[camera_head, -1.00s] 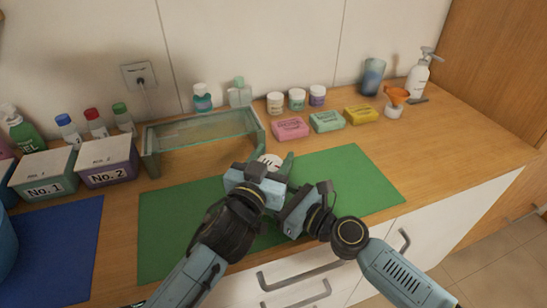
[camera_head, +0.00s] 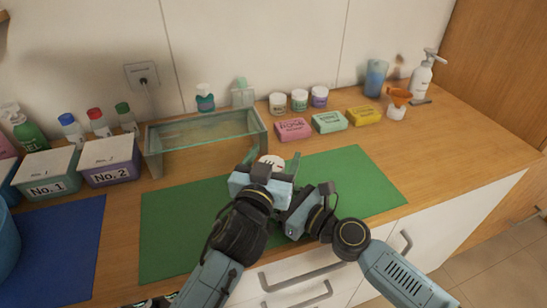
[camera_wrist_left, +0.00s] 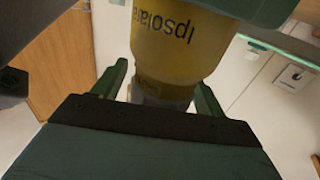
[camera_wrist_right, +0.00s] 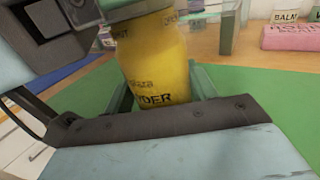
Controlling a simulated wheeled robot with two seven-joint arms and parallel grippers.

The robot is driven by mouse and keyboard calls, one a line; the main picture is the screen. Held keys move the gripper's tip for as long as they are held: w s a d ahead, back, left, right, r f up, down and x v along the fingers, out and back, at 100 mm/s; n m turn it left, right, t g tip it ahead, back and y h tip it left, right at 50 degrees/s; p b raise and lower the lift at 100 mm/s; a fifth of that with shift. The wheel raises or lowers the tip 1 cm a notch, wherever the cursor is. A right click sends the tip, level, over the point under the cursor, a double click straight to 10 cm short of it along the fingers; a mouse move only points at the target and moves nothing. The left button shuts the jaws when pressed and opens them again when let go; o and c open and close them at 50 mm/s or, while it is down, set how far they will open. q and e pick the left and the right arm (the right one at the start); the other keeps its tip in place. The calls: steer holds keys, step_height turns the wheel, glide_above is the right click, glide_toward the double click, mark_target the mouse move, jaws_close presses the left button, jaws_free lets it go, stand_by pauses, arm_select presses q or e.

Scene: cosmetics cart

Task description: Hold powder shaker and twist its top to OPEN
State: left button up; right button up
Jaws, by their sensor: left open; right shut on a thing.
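The powder shaker is a yellow bottle with dark lettering in the right wrist view (camera_wrist_right: 157,62). It also shows in the left wrist view (camera_wrist_left: 178,45). In the head view only its pale round top (camera_head: 271,162) shows; the grippers hide the rest. My right gripper (camera_wrist_right: 160,92) is shut around the shaker's yellow body, above the green mat (camera_head: 175,240). My left gripper (camera_head: 265,165) is at the shaker's top, its fingers open on either side of it. In the left wrist view its fingers (camera_wrist_left: 160,90) stand apart around the top. I cannot tell whether they touch it.
A glass-sided stand (camera_head: 205,132) is just behind the grippers. Pink (camera_head: 293,130), mint (camera_head: 329,122) and yellow (camera_head: 364,116) soap boxes stand behind right. Box No. 1 (camera_head: 46,188) and box No. 2 (camera_head: 109,176) are at left. The right part of the mat is clear.

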arm_select(q)
steer(key=v, duration=1.2)
steer(key=w+d+m+g+h, duration=0.1)
steer(key=w+h, duration=0.1)
steer(key=w, duration=0.1)
steer(key=w+d+m+g+h, duration=0.1)
steer(key=w+m+h, duration=0.1)
steer(key=w, duration=0.2)
steer(key=w+d+m+g+h, duration=0.1)
steer(key=w+d+h, duration=0.1)
steer(key=w, duration=0.2)
steer(key=shift+f+m, duration=0.1)
steer(key=shift+m, duration=0.2)
stand_by(0.6)
steer(key=shift+c, duration=0.3)
